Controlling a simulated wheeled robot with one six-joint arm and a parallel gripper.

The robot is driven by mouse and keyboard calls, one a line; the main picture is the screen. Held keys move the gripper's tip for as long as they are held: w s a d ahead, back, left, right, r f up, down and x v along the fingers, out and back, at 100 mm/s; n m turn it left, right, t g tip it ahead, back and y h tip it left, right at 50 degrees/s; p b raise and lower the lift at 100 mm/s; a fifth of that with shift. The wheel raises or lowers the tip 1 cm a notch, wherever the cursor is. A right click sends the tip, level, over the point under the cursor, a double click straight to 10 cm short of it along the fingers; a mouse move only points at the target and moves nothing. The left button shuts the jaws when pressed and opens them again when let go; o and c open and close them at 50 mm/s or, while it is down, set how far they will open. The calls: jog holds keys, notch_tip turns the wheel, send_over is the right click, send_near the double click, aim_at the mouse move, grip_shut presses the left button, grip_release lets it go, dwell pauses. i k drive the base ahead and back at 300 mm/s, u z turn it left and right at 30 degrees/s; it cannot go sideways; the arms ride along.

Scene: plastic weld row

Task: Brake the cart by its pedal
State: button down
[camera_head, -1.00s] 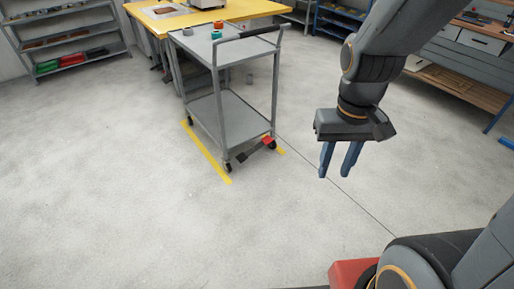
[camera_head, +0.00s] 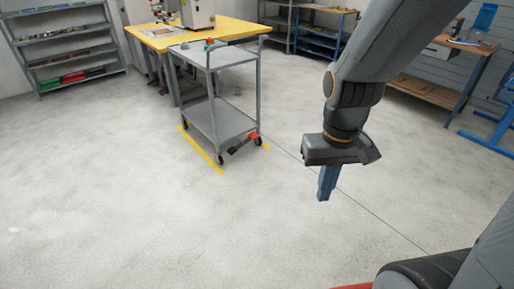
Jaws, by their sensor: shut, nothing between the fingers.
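The grey two-shelf cart (camera_head: 222,121) stands upright on its wheels, left of centre in the head view. Its handle (camera_head: 238,40) runs along the top right. A pedal with a red part (camera_head: 254,136) and a dark bar (camera_head: 239,146) sits low at the cart's near right end, by the wheels. My gripper (camera_head: 326,198) hangs pointing down to the right of the cart, its blue fingers together and empty. In the picture a stretch of floor shows between the gripper and the pedal; they are apart.
Yellow floor lines (camera_head: 205,156) flank the cart. A yellow-topped table (camera_head: 160,40) with a machine stands behind it. Shelving (camera_head: 70,57) is at the back left, a workbench (camera_head: 430,85) at the right. The floor (camera_head: 150,220) in front is clear.

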aim_at(232, 150)
jog(key=k, duration=0.2)
jog(key=z, duration=0.75)
jog(key=i, duration=1.45)
jog(key=u, duration=0.6)
jog(key=i, duration=0.85)
jog(key=u, duration=0.65)
